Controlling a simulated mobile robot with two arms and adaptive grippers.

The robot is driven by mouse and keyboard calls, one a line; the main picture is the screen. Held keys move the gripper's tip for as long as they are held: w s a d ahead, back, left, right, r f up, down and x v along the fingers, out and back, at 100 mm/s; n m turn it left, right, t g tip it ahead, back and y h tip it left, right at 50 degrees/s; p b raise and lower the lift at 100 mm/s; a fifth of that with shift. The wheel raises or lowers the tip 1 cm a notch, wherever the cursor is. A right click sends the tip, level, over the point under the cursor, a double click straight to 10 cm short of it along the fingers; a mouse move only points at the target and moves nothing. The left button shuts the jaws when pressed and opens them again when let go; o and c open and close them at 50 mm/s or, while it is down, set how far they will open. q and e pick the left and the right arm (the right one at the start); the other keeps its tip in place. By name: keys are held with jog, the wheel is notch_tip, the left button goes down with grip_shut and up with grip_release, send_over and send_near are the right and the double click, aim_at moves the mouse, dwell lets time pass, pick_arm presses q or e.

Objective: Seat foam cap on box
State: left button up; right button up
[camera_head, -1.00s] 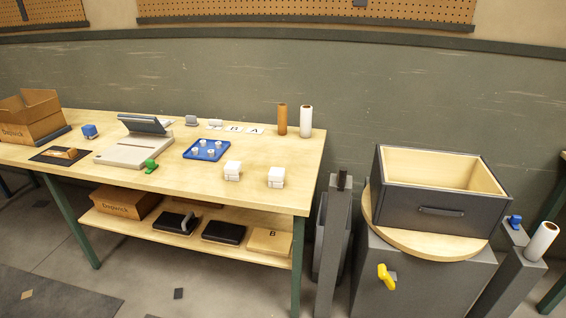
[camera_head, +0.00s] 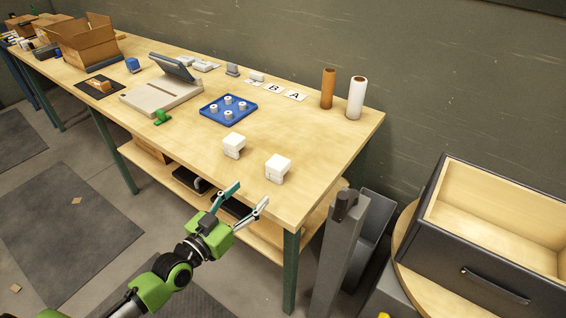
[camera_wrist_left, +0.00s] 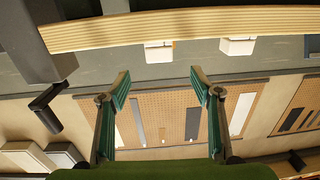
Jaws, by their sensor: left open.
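Two small white blocks stand near the front right of the wooden table, a left one (camera_head: 233,145) and a right one (camera_head: 278,168). Each looks like a white cap piece over a white lower part; I cannot tell which is foam cap and which is box. My left gripper (camera_head: 248,195) is open and empty, at the table's front edge, just short of the blocks and apart from them. In the left wrist view the picture looks upside down, with the open fingers (camera_wrist_left: 160,88) below and two white blocks (camera_wrist_left: 158,52) (camera_wrist_left: 237,46) by the table edge. My right gripper is not in view.
A blue tray (camera_head: 250,108) with several small white pieces lies behind the blocks. An orange roll (camera_head: 328,88) and a white roll (camera_head: 356,98) stand at the back right. An open cardboard box (camera_head: 88,45) is at the left. A dark drawer box (camera_head: 470,258) stands right of the table.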

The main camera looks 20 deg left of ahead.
aim_at(272, 168)
pick_arm(q)
jog(key=x, duration=0.2)
jog(key=r+x, duration=0.1)
jog(key=x, duration=0.4)
jog(key=shift+w+d+r, duration=0.2)
jog(key=shift+w+d, duration=0.1)
jog(key=shift+d, duration=0.05)
jog(key=shift+x, duration=3.2)
jog(key=shift+a+r, duration=0.1)
jog(key=shift+r, duration=0.05)
jog(key=c, duration=1)
